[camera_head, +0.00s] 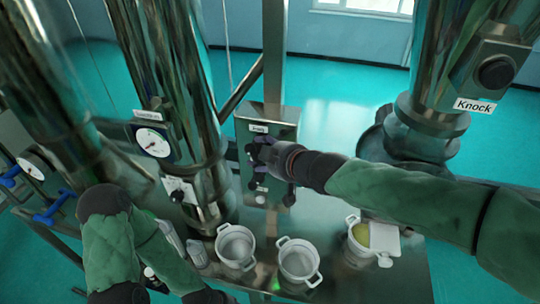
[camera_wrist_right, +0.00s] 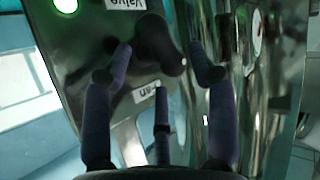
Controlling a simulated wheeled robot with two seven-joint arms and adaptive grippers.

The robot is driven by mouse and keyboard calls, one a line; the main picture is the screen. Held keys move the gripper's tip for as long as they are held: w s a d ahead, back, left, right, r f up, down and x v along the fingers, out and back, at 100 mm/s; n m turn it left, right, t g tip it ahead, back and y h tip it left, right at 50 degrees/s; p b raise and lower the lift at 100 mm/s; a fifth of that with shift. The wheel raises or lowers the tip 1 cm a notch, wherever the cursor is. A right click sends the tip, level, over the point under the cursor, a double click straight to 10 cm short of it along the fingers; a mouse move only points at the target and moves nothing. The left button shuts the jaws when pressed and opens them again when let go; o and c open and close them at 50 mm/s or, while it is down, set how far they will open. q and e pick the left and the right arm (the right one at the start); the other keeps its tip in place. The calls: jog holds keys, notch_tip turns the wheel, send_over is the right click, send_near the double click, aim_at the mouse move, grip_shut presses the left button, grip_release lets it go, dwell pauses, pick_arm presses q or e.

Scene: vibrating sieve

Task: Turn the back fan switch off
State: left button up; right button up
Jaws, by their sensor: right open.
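A metal control box (camera_head: 283,118) stands on the far side of the work table, with a small label on its upper face. My right gripper (camera_head: 266,160) is in front of this face and hides most of its controls. In the right wrist view a dark rotary knob (camera_wrist_right: 155,42) sits on the panel, between and beyond the spread fingers of my right gripper (camera_wrist_right: 164,70). The gripper is open, and I cannot tell whether a finger touches the knob. A partly hidden label (camera_wrist_right: 144,93) ends in "n". I cannot read a back fan label. My left gripper does not show.
A "Knock" knob (camera_head: 495,72) is at right. Another knob (camera_head: 178,194) and a gauge (camera_head: 153,142) are at left. White pots (camera_head: 299,262) stand on the metal table (camera_head: 400,280).

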jog(key=shift+v, duration=1.5)
